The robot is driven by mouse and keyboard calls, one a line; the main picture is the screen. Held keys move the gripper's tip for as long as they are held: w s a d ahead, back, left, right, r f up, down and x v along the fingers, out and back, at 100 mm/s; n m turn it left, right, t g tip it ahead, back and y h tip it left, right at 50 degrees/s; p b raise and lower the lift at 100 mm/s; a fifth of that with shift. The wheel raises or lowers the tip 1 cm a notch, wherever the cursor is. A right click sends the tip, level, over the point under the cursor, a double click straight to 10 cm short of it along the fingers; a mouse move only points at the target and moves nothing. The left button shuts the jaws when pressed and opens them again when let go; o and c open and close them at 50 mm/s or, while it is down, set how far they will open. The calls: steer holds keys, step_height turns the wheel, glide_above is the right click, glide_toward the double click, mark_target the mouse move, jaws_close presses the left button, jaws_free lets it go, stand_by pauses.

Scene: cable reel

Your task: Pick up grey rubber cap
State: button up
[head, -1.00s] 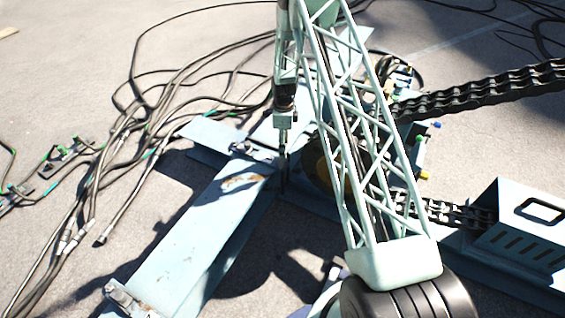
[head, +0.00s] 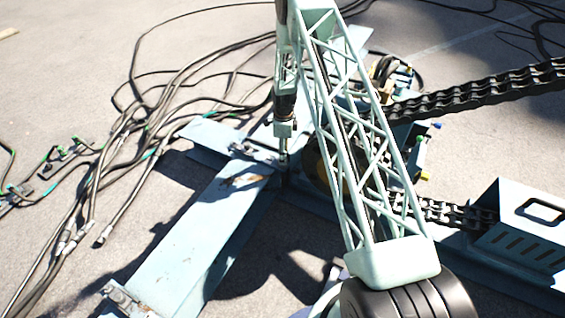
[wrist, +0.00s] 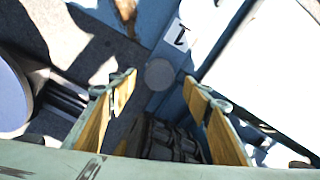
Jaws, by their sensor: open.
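The grey rubber cap (wrist: 159,74) shows in the wrist view as a small round grey disc. It lies ahead of my gripper (wrist: 160,84), in the gap between the two fingertips. The fingers have tan pads, stand apart and hold nothing. In the head view my gripper (head: 284,150) points down beside the upper end of the long pale-blue beam. I cannot make out the cap there. I cannot tell how far the fingertips are from the cap.
The long pale-blue beam (head: 195,245) lies close to my gripper. A black cable chain (head: 480,93) runs off to the right. Several dark cables (head: 150,125) spread over the ground at left. In the wrist view dark ribbed parts (wrist: 170,140) lie below the cap.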

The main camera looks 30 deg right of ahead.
steer(key=shift+f+b, duration=0.45)
steer(key=shift+f, duration=2)
steer(key=shift+c, duration=0.2)
steer(key=c, duration=0.9)
